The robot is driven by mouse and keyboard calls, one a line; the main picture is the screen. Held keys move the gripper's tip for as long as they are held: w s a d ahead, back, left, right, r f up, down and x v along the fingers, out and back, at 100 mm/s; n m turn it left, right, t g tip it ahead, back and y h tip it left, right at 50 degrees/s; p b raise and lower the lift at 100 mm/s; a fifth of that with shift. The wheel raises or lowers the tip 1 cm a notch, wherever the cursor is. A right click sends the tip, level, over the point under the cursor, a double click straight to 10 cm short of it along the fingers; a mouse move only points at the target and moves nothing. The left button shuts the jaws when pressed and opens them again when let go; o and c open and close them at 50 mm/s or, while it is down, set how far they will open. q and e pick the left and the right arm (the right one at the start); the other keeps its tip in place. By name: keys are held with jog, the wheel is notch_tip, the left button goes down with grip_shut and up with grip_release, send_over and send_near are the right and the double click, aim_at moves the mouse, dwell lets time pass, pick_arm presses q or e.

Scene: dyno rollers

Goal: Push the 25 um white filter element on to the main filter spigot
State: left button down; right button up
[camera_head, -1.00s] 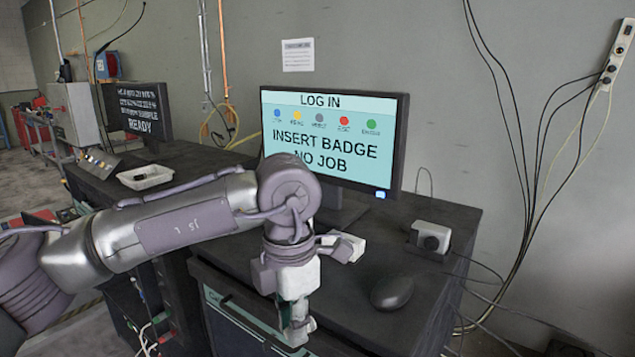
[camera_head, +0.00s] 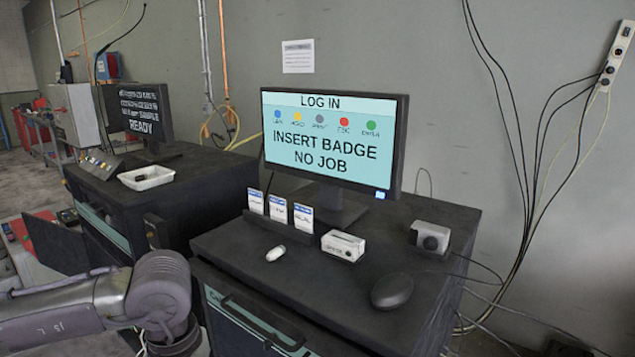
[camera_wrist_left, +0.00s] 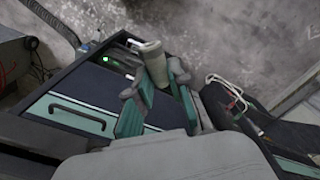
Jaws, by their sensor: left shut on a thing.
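A pale, off-white cylinder (camera_wrist_left: 153,62), which looks like the filter element, stands between the fingers of my left gripper (camera_wrist_left: 158,98) in the left wrist view. The gripper is shut on it, and its upper end sticks out beyond the fingertips. Any 25 um marking is too small to read. In the head view only my left arm shows at the bottom left; its gripper is out of frame. I cannot make out the main filter spigot in either view. My right gripper is not in view.
A dark cabinet with a handle (camera_wrist_left: 80,117) and a small green light (camera_wrist_left: 104,59) lies beside the gripper. On the bench are a monitor (camera_head: 330,140), a small white capsule-shaped object (camera_head: 276,254), several cards, a white box (camera_head: 343,246) and a mouse (camera_head: 392,291). A white tray (camera_head: 146,177) sits further left.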

pick_arm(q)
jog(key=shift+s+a+f+m, duration=0.35)
jog(key=shift+s+m, duration=0.05)
jog(key=shift+m, duration=0.4)
